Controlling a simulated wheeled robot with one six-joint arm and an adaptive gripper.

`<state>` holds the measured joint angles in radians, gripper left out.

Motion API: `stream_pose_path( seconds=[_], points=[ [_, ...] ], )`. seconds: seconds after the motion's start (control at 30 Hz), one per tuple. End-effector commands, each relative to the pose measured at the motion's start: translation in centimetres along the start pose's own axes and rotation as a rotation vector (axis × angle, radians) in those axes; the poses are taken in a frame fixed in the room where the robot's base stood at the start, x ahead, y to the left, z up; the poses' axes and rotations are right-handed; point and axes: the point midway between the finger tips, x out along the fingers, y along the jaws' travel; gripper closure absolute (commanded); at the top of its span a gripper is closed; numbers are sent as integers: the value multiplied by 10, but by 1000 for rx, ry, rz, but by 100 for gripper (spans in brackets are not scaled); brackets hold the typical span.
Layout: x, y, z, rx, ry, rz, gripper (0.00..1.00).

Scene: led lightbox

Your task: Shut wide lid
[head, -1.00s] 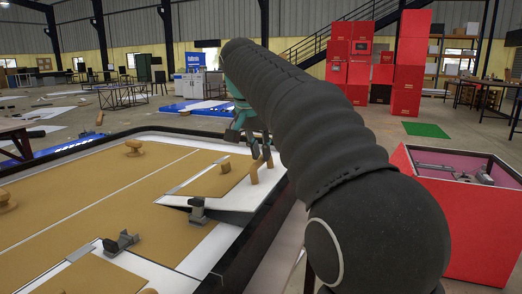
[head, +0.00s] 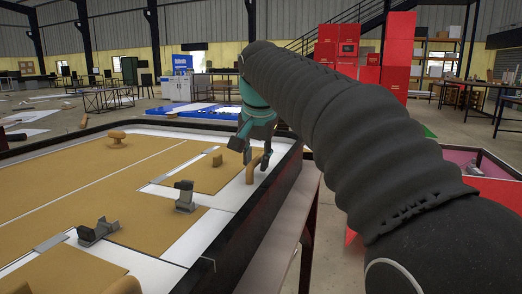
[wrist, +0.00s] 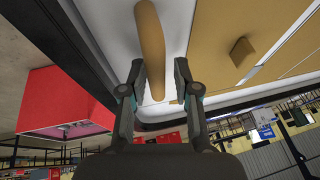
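A tan lid (head: 188,176) with a pale hinge-side strip lies at the right of the light box and looks flat, level with the tan top around it. It has a small wooden block (head: 217,159) on it and a rod-like wooden handle (head: 252,172) at its right edge. My gripper (head: 254,158) is over that handle, pointing down. In the wrist view, my gripper (wrist: 159,82) is open, with the handle (wrist: 150,40) reaching between its fingers and gaps on both sides. A second tan panel (head: 75,272) lies at the front left. I cannot tell which is called wide.
Dark latch-like blocks (head: 185,197) and (head: 98,231) stand on the top. A wooden knob (head: 117,138) is at the back left. The box has a raised dark rim (head: 235,225). A red bin (wrist: 62,103) stands beyond it.

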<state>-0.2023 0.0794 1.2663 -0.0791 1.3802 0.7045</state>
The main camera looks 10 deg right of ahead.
Motion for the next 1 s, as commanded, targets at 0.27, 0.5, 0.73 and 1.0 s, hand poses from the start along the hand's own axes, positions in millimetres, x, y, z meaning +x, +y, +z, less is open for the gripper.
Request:
stream_pose_path(
  seconds=[0.27, 0.5, 0.73, 1.0],
  points=[
    [-6, 4, -5, 9, 15, -3, 57],
    [-23, 3, -6, 7, 20, -6, 57],
    [-68, 2, -4, 6, 18, -6, 57],
    [-111, 2, -3, 5, 15, -4, 57]
  ],
)
